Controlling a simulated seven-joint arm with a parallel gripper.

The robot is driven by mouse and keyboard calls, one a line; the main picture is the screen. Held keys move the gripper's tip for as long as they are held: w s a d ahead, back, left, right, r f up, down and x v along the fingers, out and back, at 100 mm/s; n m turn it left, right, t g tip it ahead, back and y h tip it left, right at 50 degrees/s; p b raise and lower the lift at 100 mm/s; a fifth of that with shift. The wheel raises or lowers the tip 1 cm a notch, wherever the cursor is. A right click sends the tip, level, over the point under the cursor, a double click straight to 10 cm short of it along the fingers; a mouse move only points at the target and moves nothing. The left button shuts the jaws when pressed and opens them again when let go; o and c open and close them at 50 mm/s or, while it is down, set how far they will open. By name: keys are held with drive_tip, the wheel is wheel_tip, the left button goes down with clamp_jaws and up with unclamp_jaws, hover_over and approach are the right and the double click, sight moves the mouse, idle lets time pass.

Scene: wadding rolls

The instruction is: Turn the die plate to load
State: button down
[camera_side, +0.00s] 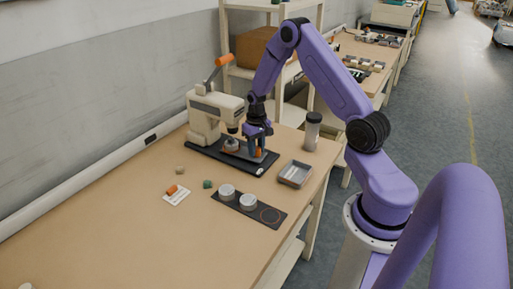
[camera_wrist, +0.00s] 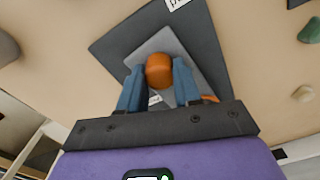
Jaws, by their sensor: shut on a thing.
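A cream hand press (camera_side: 203,117) with an orange-tipped lever (camera_side: 224,60) stands on a dark base (camera_side: 205,155) by the wall. The grey die plate (camera_wrist: 172,42) lies on this base and carries an orange knob (camera_wrist: 159,70). My gripper (camera_side: 258,147) points down at the front right part of the base. In the wrist view my blue fingers (camera_wrist: 159,88) are on either side of the knob, shut on it. In the side view the fingers partly hide the knob and plate, so the plate's exact angle is hard to tell.
A grey metal tray (camera_side: 295,174) and a dark-capped bottle (camera_side: 313,130) stand to the right. A green piece (camera_side: 207,184), a beige piece (camera_side: 180,170) and a white card (camera_side: 177,197) lie in front. The left table is clear.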

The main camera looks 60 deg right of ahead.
drive_tip(key=shift+n, duration=4.4)
drive_tip(key=shift+a+n, duration=0.1)
drive_tip(key=shift+n, duration=3.9)
drive_tip(key=c, duration=0.8)
unclamp_jaws()
wheel_tip(320, 180, up, 18)
drive_tip(key=shift+f, duration=0.25)
